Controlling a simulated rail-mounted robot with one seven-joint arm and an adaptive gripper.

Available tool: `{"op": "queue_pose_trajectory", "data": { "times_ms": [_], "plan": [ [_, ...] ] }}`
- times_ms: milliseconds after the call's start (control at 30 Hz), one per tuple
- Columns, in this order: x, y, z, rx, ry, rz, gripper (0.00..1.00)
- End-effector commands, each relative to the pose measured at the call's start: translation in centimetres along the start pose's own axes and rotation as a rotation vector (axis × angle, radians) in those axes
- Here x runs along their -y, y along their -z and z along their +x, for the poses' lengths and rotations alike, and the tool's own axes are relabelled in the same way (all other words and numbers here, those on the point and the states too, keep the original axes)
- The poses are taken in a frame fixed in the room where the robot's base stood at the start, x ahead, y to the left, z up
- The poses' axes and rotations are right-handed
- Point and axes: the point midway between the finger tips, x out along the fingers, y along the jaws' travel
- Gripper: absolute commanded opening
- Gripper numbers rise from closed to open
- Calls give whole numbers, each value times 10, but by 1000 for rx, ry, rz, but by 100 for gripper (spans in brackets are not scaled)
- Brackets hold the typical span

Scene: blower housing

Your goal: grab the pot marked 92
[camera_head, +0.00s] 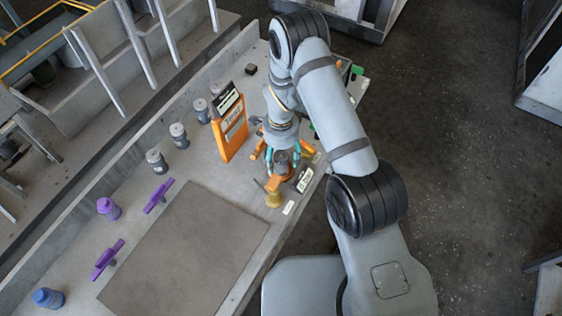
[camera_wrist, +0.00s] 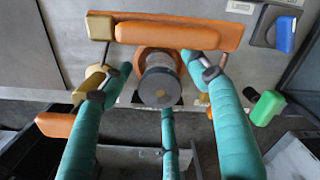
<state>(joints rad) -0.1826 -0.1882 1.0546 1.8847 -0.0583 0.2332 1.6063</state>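A dark grey pot (camera_wrist: 158,82) with a round grey top and an orange-brown collar stands below my gripper in the wrist view. I cannot read a 92 on it. My gripper (camera_wrist: 163,85) has teal fingers; they are spread around the pot, with small gaps visible on its left and right. The third finger points at its near side, and I cannot tell whether it touches. In the head view my gripper (camera_head: 275,160) is low over the table's right edge, partly hiding the pot (camera_head: 281,161).
An orange sign stand (camera_head: 231,132) is close left of my gripper. Several grey pots (camera_head: 179,135), a purple pot (camera_head: 108,208) and a blue pot (camera_head: 48,298) line the left. The mat (camera_head: 185,250) is clear.

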Motion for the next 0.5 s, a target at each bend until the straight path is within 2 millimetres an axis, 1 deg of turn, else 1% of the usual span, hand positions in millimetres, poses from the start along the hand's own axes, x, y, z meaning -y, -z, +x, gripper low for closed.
{"op": "queue_pose_trajectory", "data": {
  "times_ms": [67, 500],
  "plan": [
    [0, 0, 0, 0, 0, 0, 56],
    [0, 0, 0, 0, 0, -1, 30]
  ]
}}
